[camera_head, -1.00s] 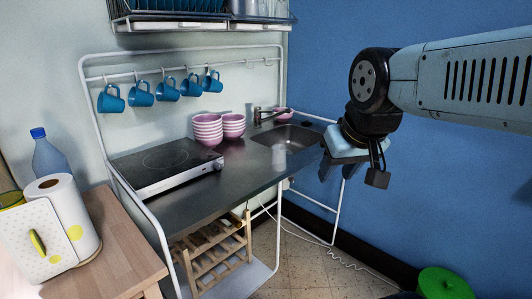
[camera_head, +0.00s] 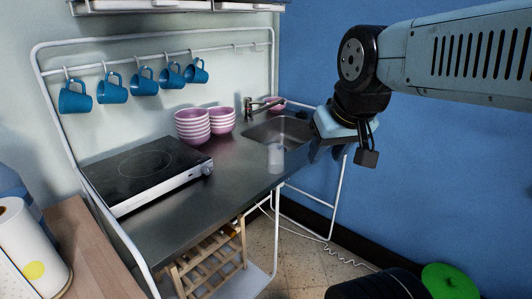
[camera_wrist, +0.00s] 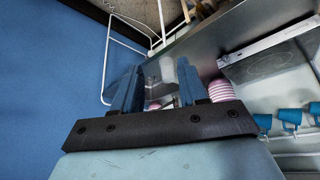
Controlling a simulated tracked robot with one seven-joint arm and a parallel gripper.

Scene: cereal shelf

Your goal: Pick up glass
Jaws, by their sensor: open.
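A clear glass (camera_head: 275,157) stands upright on the dark metal counter, near its front edge and just in front of the sink. In the wrist view the glass (camera_wrist: 168,70) shows beyond my fingertips, in the gap between them. My gripper (camera_head: 328,150) is open and empty, to the right of the glass and apart from it. Its two blue fingers also show in the wrist view (camera_wrist: 158,82).
Pink striped bowls (camera_head: 193,127) are stacked behind the glass, and a hot plate (camera_head: 145,170) lies to the left. The sink (camera_head: 280,132) and faucet (camera_head: 250,112) are behind it. Blue mugs (camera_head: 145,80) hang from a rail. The counter's front strip is clear.

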